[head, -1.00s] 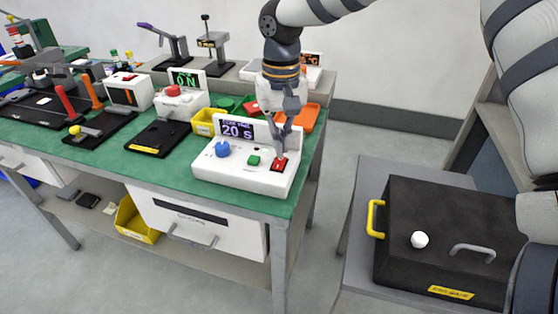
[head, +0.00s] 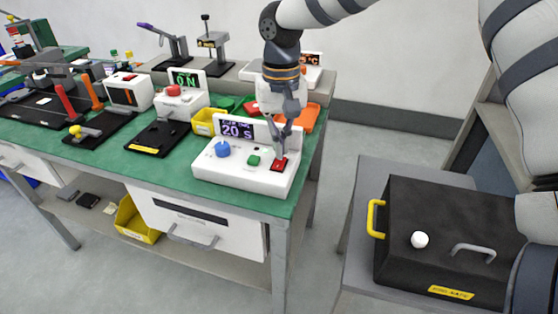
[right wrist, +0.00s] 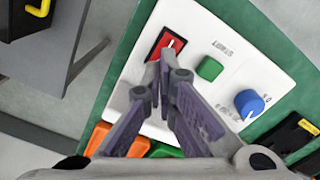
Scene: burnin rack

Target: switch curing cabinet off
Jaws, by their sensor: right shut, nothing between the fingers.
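The white control box (head: 235,175) stands at the right end of the green bench. Its display (head: 237,129) reads "20 S". On its top are a blue knob (head: 222,149), a green button (head: 254,160) and a red rocker switch (head: 278,165). My right gripper (head: 279,150) is shut and empty, pointing down just above the red switch. In the right wrist view the fingertips (right wrist: 163,66) are close to the red switch (right wrist: 165,45); whether they touch it I cannot tell. The green button (right wrist: 209,69) and blue knob (right wrist: 249,103) are clear of the fingers. My left gripper is not in view.
A yellow bin (head: 204,122) and an orange bin (head: 311,118) stand behind the box. A black case (head: 440,215) with a white knob lies on a grey table at the right.

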